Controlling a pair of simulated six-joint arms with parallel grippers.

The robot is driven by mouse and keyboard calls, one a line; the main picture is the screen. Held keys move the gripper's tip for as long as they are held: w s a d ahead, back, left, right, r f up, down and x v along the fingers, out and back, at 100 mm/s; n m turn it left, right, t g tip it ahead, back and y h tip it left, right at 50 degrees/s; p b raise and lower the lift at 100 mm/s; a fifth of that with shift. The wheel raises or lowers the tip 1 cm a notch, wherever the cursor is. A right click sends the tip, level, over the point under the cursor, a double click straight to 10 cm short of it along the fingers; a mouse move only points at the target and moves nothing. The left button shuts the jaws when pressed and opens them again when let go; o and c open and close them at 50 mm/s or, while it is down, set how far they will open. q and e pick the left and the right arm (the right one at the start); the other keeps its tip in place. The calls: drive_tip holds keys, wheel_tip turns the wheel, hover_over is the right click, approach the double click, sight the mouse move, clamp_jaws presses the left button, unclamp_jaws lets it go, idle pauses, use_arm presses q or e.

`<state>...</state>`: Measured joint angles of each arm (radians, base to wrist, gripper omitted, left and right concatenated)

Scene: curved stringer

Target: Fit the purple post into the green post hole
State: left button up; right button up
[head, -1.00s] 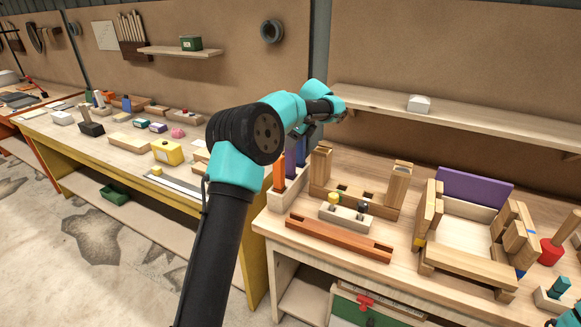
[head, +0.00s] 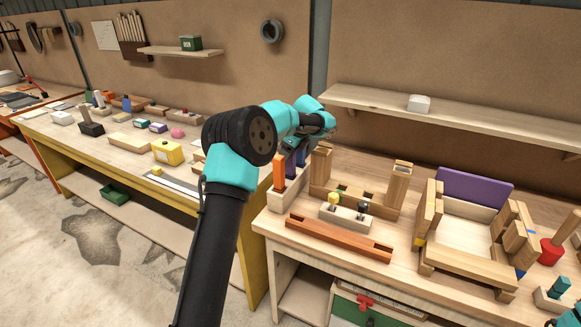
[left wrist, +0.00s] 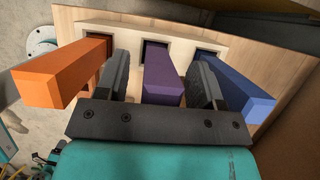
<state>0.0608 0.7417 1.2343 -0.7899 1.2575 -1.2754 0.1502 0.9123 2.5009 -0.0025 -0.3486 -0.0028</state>
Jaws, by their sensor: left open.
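The purple post (head: 291,165) stands in a pale block (head: 283,200) at the left end of the right bench, between an orange post (head: 279,171) and a blue post (head: 302,158). In the left wrist view the purple post (left wrist: 162,76) rises between the fingers of my left gripper (left wrist: 162,75). The gripper is open, one finger on each side of it, with gaps showing. In the head view my left gripper (head: 299,148) is at the tops of the posts, partly hiding them. I cannot make out which hole is the green post hole.
A wooden piece with upright posts (head: 320,168) stands right of the pale block. A wooden frame with a purple panel (head: 473,187) is further right.

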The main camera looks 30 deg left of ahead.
use_arm(q)
drive_tip(key=shift+c, duration=0.3)
clamp_jaws()
idle(0.5)
